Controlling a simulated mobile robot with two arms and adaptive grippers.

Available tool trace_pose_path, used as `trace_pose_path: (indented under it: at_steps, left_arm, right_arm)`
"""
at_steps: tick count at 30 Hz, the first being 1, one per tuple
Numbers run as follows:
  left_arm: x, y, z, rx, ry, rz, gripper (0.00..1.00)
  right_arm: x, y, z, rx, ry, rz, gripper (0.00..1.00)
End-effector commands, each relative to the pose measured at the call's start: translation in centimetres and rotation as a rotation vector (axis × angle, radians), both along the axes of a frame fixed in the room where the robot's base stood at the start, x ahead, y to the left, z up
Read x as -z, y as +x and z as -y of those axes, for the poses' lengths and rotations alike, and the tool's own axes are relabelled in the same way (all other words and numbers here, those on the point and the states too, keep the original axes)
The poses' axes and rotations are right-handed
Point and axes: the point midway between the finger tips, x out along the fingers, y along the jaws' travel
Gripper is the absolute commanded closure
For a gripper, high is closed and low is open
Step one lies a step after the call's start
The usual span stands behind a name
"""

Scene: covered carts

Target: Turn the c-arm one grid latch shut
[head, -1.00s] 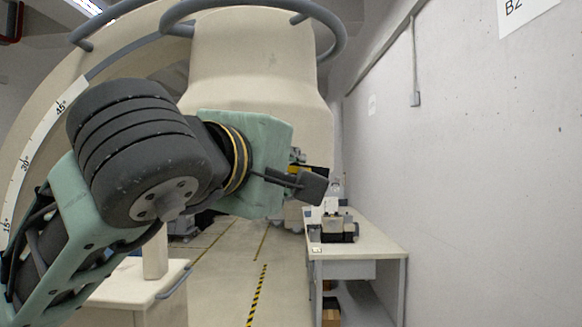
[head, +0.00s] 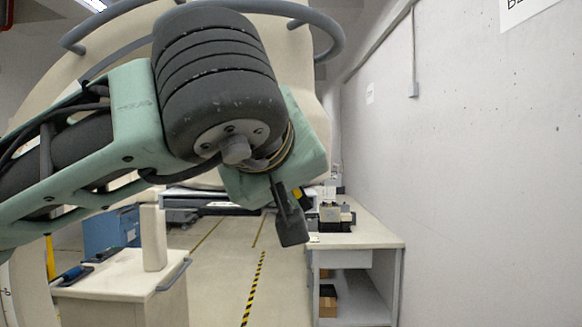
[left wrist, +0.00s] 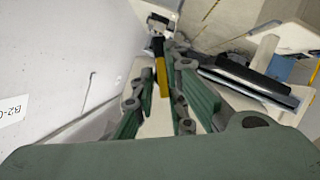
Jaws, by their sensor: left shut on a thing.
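The c-arm (head: 302,62) is the large beige machine behind my left arm, with a grey ring handle around its upper part. My left gripper (head: 288,222) is in front of its lower part, fingers pointing down, and the wrist hides much of the machine. In the left wrist view, the left gripper (left wrist: 160,45) is shut on a narrow yellow and black piece, which I take for the grid latch (left wrist: 161,74). Its mount and exact angle are hidden. A small yellow bit also shows beside the finger in the head view. My right gripper is not in view.
A beige cart (head: 120,278) with an upright block and a blue-handled tool stands at lower left. A desk (head: 365,235) with equipment stands along the right wall. Striped floor tape (head: 254,285) runs through clear floor between them.

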Motion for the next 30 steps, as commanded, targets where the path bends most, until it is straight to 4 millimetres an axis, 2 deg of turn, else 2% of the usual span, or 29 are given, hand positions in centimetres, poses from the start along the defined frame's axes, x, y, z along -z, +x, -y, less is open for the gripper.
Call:
trace_pose_path:
  at_steps: [3, 15, 30]
  left_arm:
    - [0.0, 0.0, 0.1, -0.001, 0.114, -0.008, 1.0]
    - [0.2, 0.0, 0.3, 0.002, 0.402, -0.01, 1.0]
    - [0.5, 0.0, 0.4, 0.003, 0.511, -0.009, 1.0]
  right_arm:
    - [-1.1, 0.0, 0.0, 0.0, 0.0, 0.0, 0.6]
    - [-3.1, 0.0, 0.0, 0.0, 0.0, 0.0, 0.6]
    - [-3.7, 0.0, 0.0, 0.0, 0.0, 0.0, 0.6]
